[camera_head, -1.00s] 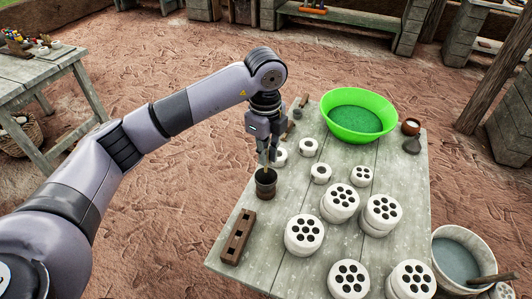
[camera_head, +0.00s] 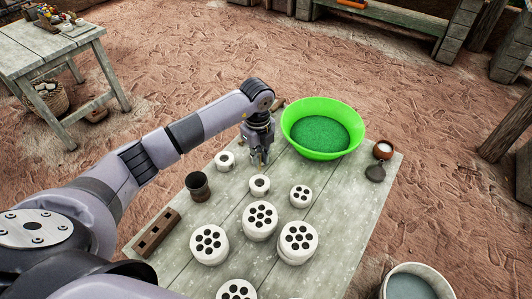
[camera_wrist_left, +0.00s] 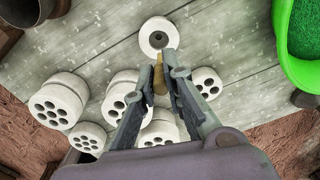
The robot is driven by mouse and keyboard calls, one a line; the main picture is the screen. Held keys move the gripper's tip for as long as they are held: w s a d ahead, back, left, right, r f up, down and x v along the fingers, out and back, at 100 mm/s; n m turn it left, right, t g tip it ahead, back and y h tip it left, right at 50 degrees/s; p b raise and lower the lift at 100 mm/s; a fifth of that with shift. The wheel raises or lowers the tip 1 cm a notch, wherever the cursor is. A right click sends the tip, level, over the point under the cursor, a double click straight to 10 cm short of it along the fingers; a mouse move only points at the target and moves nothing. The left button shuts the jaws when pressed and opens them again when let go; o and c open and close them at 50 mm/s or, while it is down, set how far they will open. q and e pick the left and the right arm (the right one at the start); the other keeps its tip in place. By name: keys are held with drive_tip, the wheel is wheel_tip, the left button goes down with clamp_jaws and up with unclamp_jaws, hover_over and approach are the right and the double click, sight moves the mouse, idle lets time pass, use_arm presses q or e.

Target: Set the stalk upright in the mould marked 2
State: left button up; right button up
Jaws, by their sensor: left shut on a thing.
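My left gripper (camera_head: 259,163) is shut on a thin brown stalk (camera_wrist_left: 159,76), which shows between the fingers in the left wrist view. Its near end points toward a white single-hole mould (camera_wrist_left: 159,36), and a gap or contact cannot be told. In the head view, single-hole white moulds stand left (camera_head: 225,161) and in front (camera_head: 259,185) of the gripper; another may be hidden behind it. No number can be read on any mould. My right gripper is not in view.
A dark cup (camera_head: 198,187) and a brown holed block (camera_head: 156,232) stand on the left of the plank table (camera_head: 336,222). Several white many-holed cylinders (camera_head: 298,242) crowd the front. A green basin (camera_head: 322,128) stands close behind the gripper, to the right.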

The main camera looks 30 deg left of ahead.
use_arm(q)
drive_tip(key=shift+s+a+f+b, duration=0.2)
drive_tip(key=shift+f+b, duration=0.15)
drive_tip(key=shift+f, duration=0.45)
drive_tip(key=shift+w+d+f+b, duration=0.1)
drive_tip(key=shift+w+f+b, duration=0.05)
drive_tip(key=shift+f+b, duration=1.3)
drive_tip(key=shift+f, duration=0.05)
drive_tip(key=shift+f+b, duration=0.55)
drive_tip(key=shift+f, duration=0.2)
drive_tip(key=shift+f+b, duration=0.65)
drive_tip(key=shift+f, duration=0.5)
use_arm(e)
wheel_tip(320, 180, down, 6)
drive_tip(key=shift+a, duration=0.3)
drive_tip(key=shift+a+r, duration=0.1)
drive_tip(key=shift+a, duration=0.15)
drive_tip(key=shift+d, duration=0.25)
